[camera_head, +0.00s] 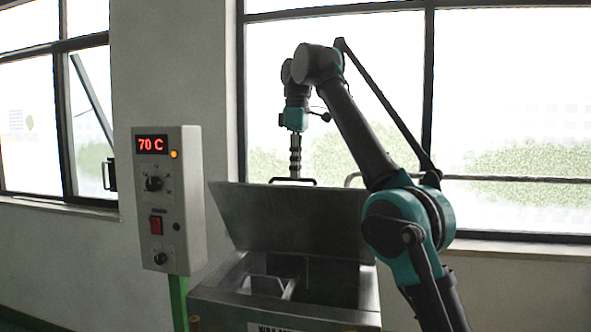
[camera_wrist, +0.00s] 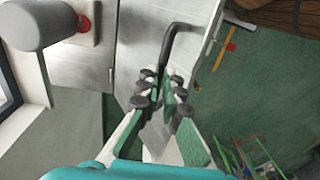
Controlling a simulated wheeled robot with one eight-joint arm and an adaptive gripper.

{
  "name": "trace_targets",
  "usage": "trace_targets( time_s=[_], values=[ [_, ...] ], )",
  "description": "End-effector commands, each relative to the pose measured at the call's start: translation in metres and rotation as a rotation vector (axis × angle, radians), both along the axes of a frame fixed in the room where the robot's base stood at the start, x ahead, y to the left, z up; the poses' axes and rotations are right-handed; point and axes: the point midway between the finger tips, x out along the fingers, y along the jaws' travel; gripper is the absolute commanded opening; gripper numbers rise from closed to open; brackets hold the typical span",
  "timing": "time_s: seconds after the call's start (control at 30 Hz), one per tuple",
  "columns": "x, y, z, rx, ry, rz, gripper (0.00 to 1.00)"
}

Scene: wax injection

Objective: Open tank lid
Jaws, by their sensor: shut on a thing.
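The metal tank (camera_head: 232,302) stands at the bottom middle of the head view. Its lid (camera_head: 290,218) is raised on its far edge and leans steeply upright, so the dark inside of the tank shows. A dark handle (camera_head: 292,181) sits at the lid's top edge; another handle shows partly behind my arm. My gripper (camera_head: 295,172) is above the lid's top edge, at the handle. In the wrist view my gripper (camera_wrist: 160,95) has its fingers closed around the end of the dark bent handle (camera_wrist: 178,38). The exact contact is partly hidden by the fingers.
A control box (camera_head: 168,200) reading 70 C stands left of the tank on a green post (camera_head: 179,300). Windows and a sill are behind the tank.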

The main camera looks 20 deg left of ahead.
Motion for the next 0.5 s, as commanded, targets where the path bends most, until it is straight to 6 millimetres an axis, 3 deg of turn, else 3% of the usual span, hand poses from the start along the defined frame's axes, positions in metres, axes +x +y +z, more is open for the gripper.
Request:
trace_targets(
  time_s=[0.03,0.27,0.37,0.43,0.5],
  values=[
    [0.0188,0.0004,-0.0087,-0.005,-0.025,-0.012,0.0],
    [0.0188,0.0004,-0.0087,-0.005,-0.025,-0.012,0.0],
    [0.0188,0.0005,-0.0088,-0.004,-0.025,-0.012,0.14],
    [0.0188,0.0007,-0.0089,-0.005,-0.025,-0.012,0.37],
    [0.0184,0.0006,-0.0087,-0.005,-0.025,-0.011,0.47]
  ],
)
